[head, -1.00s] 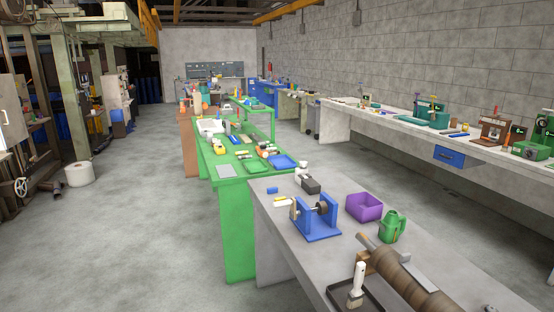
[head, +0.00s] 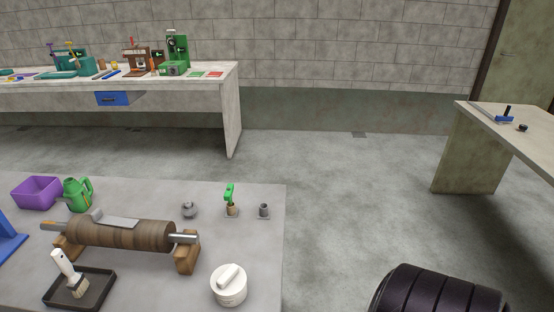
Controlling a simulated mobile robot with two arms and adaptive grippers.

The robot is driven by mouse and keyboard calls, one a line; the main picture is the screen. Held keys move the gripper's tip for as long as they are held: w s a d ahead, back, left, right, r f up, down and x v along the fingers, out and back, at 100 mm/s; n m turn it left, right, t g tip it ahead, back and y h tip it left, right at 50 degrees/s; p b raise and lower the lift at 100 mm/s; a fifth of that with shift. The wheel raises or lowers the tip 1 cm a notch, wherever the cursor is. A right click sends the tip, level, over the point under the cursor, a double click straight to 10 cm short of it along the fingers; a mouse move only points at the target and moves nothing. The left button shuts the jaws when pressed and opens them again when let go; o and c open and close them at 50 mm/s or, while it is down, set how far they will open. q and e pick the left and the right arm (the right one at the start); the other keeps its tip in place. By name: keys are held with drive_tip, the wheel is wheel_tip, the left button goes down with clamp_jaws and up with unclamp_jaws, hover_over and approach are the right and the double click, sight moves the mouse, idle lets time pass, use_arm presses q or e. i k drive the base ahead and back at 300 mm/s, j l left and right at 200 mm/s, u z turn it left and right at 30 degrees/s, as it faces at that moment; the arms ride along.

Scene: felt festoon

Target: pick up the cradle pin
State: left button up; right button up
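A felt-brown roller (head: 120,235) lies across two wooden cradle blocks, one of them the right block (head: 187,258), on the grey bench (head: 258,250). A small upright piece with a green top (head: 229,192) stands in a small base behind and right of the roller. It looks like the cradle pin, but I cannot be sure at this size. A small grey cup-like socket (head: 264,210) stands just right of it and looks empty. A small round grey piece (head: 189,210) is to its left. Neither of my grippers is in view.
On the bench are a purple bin (head: 36,193), a green can (head: 78,194), a black tray (head: 100,284) with a brush, and a white lidded pot (head: 229,287). The bench ends right of the socket; open floor lies beyond. Another table (head: 510,138) stands at right.

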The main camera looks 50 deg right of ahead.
sight(227, 196)
drive_tip(key=z, duration=1.2)
drive_tip(key=u, duration=0.45)
